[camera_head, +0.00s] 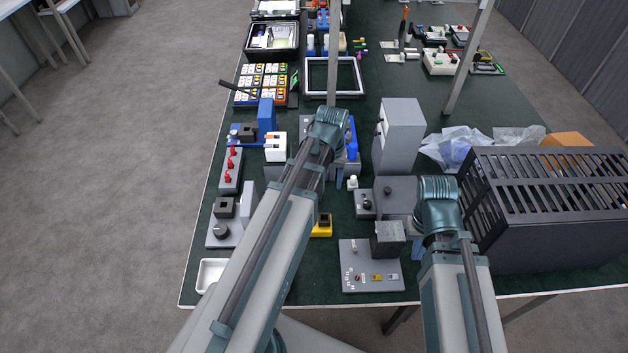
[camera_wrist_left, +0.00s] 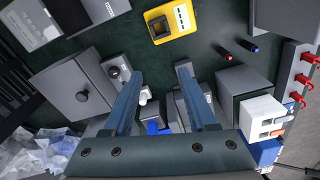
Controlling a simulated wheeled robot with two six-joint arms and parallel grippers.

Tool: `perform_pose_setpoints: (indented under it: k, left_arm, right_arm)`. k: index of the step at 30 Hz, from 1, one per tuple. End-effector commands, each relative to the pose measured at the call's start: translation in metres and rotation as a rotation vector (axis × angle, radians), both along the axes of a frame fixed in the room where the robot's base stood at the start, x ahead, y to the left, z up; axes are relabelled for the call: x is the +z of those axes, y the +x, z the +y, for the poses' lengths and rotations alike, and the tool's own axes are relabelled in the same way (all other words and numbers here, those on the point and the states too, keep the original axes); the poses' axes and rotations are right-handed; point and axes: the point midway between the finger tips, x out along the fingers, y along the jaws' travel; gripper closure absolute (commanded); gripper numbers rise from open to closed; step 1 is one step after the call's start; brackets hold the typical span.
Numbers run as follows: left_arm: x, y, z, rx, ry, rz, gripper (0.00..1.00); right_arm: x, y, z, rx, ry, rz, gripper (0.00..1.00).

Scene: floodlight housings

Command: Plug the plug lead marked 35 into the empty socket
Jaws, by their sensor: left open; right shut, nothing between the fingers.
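I cannot read the number 35 on anything, so I cannot tell which plug lead is marked so. In the left wrist view a red plug-like piece (camera_wrist_left: 225,55) and a blue one (camera_wrist_left: 253,48) lie on the green table. A yellow housing (camera_wrist_left: 157,37) with a dark square opening and white label is beyond the fingertips; it shows partly behind my arm in the head view (camera_head: 321,230). I cannot confirm which socket is empty. My left gripper (camera_wrist_left: 160,68) is open and empty above the table. My right gripper (camera_head: 418,249) is shut and mostly hidden behind its own wrist.
A large black slatted box (camera_head: 560,220) fills the right side. A grey panel (camera_head: 365,278) with a dark block lies at the front. A tall grey box (camera_head: 401,130) and crumpled plastic bags (camera_head: 455,145) stand behind. Red levers (camera_head: 231,160) and a small white tray (camera_head: 211,271) are left.

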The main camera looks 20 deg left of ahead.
Motion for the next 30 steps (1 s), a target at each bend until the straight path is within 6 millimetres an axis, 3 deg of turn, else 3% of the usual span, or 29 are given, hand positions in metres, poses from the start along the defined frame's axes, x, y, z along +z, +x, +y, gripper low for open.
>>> perform_pose_setpoints:
  k: [1, 3, 8, 17, 30]
  left_arm:
    - [-0.001, 0.033, 0.026, 0.072, -0.003, 0.01, 0.43]
    - [-0.002, 0.051, 0.05, 0.15, -0.007, 0.022, 0.43]
    - [-0.002, 0.066, 0.079, 0.242, -0.01, 0.038, 0.43]
    - [-0.01, 0.065, 0.081, 0.253, -0.009, 0.039, 0.43]
    - [-0.07, 0.065, 0.08, 0.251, -0.009, 0.039, 0.43]
  right_arm:
    - [-0.001, 0.0, 0.0, 0.0, 0.0, 0.0, 1.0]
    - [-0.002, 0.0, 0.0, 0.0, 0.0, 0.0, 1.0]
    - [-0.002, 0.0, 0.0, 0.0, 0.0, 0.0, 1.0]
    - [-0.01, 0.0, 0.0, 0.0, 0.0, 0.0, 1.0]
    - [-0.07, 0.001, 0.0, 0.0, 0.0, 0.0, 1.0]
